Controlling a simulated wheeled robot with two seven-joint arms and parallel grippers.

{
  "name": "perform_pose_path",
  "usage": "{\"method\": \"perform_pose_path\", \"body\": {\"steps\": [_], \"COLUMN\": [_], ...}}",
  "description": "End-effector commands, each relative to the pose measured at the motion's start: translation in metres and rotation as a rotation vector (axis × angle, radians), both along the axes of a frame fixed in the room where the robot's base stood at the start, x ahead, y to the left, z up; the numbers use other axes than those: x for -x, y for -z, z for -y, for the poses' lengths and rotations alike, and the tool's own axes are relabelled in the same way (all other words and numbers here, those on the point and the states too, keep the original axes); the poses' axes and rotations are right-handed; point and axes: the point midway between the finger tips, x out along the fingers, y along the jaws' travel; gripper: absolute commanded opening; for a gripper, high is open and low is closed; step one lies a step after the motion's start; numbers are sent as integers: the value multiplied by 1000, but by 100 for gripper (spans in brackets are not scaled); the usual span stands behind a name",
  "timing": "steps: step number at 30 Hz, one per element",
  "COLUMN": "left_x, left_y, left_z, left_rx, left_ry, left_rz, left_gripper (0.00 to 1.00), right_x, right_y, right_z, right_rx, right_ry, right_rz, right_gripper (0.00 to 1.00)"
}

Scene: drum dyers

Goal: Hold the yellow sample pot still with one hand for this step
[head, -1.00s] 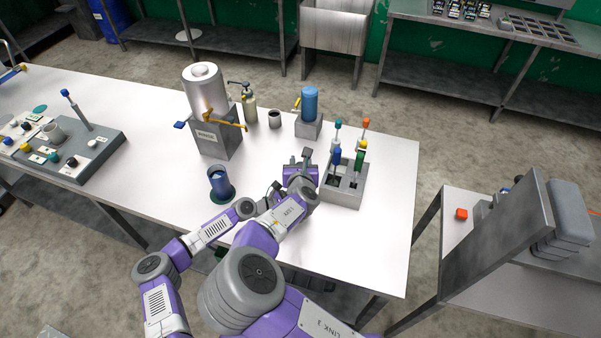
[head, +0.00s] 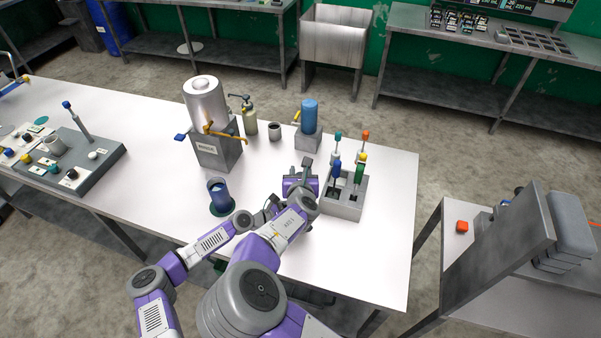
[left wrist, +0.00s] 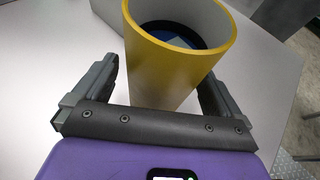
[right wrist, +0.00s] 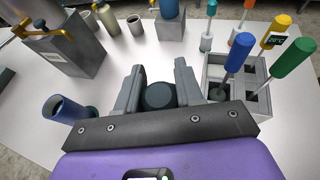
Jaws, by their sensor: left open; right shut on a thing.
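The yellow sample pot (left wrist: 165,75) shows in the left wrist view, with a yellow rim and something dark and blue inside. It stands between the spread fingers of my left gripper (left wrist: 160,88), which is open. The pot is hidden in the head view. My right gripper (head: 303,172) is by the left side of the grey tool rack. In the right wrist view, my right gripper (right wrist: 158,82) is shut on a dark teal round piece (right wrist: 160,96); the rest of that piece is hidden.
The grey rack (head: 343,205) holds several coloured-handled tools. A blue pot (head: 219,197) stands to the left on a green disc. Behind are a metal tank on a grey block (head: 216,152), a pump bottle (head: 249,120), a cup (head: 274,132) and a blue cylinder (head: 309,115).

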Motion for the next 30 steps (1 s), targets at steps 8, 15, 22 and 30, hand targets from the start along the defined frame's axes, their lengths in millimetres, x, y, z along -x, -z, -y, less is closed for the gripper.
{"method": "perform_pose_path", "body": {"steps": [8, 15, 22, 30], "left_x": [20, 34, 39, 40], "left_y": [-21, -37, -43, -43], "left_z": [-50, -85, -96, -96], "left_rx": [-4, -3, 0, 0], "left_ry": [-4, -2, 0, 0], "left_rz": [-1, 0, -1, -1], "left_gripper": [99, 99, 99, 99], "right_x": [0, 0, 0, 0], "right_y": [0, 0, 0, 0], "right_z": [0, 0, 0, 0], "right_rx": [0, 0, 0, 0], "right_ry": [0, 0, 0, 0], "right_rz": [0, 0, 0, 0], "right_gripper": [4, 4, 4, 4]}}
